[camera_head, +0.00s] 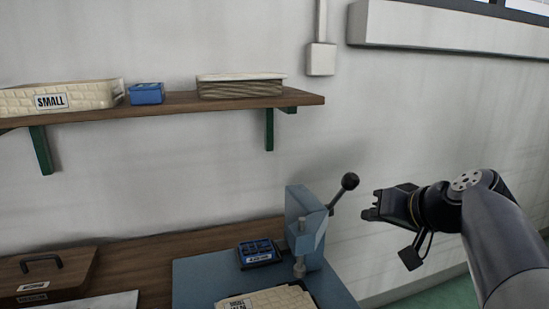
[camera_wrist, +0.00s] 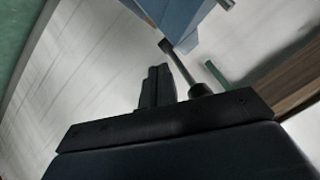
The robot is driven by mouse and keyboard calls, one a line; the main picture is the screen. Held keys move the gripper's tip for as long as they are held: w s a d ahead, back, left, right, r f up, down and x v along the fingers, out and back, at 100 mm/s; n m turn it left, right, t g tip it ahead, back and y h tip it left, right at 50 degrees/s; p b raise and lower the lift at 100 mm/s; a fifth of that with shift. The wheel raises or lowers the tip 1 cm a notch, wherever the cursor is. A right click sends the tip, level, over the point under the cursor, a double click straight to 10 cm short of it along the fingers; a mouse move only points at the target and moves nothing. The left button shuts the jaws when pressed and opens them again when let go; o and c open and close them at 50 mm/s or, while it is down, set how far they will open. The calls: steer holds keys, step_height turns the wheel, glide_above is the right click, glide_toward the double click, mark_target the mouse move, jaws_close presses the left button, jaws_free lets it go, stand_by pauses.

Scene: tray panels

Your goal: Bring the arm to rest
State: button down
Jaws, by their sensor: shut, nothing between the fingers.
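My gripper (camera_head: 371,206) is at the right of the head view, raised in front of the wall and pointing left. It is shut and empty. It stands to the right of the blue-grey press (camera_head: 303,225) with its black-knobbed lever, and looks apart from it in the picture. In the wrist view my shut fingers (camera_wrist: 157,84) point up the picture toward the press (camera_wrist: 178,18), which appears tilted there. My arm reaches in from the lower right of the head view.
A wooden shelf (camera_head: 180,103) on the wall bears a basket labelled SMALL (camera_head: 85,97), a blue box (camera_head: 147,93) and a stack (camera_head: 240,88). Below are a wooden box (camera_head: 45,272), a blue-black box (camera_head: 259,252) and a woven tray (camera_head: 268,299).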

steer(key=r+p, duration=0.1)
steer(key=p, duration=0.2)
steer(key=w+r+g+p, duration=0.1)
steer(key=p, duration=0.1)
steer(key=r+g+h+p, duration=0.1)
steer(key=p, duration=0.2)
steer(key=shift+w+a+r+p, duration=0.1)
steer(key=shift+w+a+p, duration=0.2)
steer(key=shift+w, duration=0.1)
stand_by(0.4)
